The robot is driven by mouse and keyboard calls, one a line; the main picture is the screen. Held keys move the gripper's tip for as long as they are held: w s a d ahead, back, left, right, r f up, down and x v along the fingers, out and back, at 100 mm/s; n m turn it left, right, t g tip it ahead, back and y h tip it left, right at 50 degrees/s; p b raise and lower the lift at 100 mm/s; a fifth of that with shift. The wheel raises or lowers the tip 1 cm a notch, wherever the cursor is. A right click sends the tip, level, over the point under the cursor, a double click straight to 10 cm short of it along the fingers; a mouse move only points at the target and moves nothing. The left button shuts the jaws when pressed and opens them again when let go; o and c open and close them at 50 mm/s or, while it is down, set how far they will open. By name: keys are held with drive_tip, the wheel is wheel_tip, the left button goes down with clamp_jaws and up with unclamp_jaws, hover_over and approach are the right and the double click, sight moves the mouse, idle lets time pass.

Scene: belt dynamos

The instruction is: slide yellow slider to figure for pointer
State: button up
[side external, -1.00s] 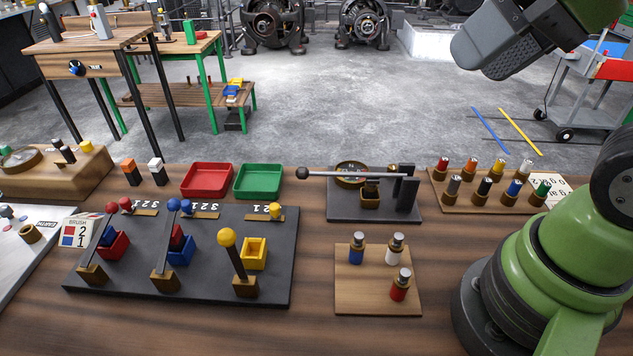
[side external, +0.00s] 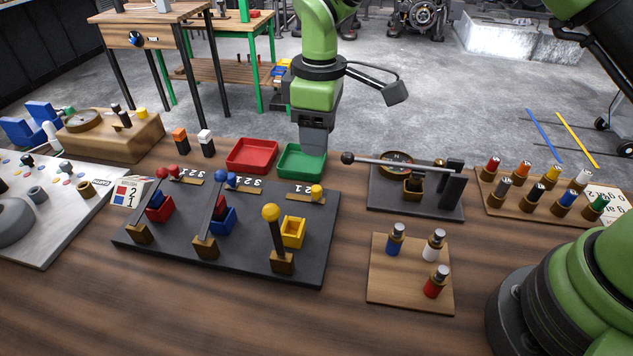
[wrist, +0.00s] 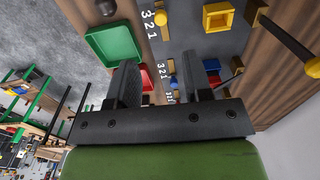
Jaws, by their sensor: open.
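The yellow slider (side external: 316,191) is a small yellow knob at the right end of its short brass strip. Figures are printed to its left; I make out 2 and 1. The strip lies at the back right of a dark panel (side external: 180,262). A round brass dial (side external: 397,160) stands behind a long rod, and another dial (side external: 84,120) sits on a wooden box. I cannot read a pointer on either. My gripper (side external: 314,150) hangs fingers down above the green tray (side external: 291,165), behind the slider. In the wrist view its fingers (wrist: 160,62) are apart, with nothing visible between them.
Yellow (side external: 270,212), blue and red ball-topped levers stand on the panel, with small coloured boxes. A red tray (side external: 251,155) adjoins the green one. The rod (side external: 400,163) on its stand is right of my gripper. A board with several pegs (side external: 411,275) lies in front.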

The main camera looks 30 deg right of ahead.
sight(316, 188)
drive_tip(key=shift+a+f, duration=0.1)
drive_tip(key=shift+f, duration=0.8)
wheel_tip(316, 188, down, 9)
drive_tip(key=shift+f, duration=0.1)
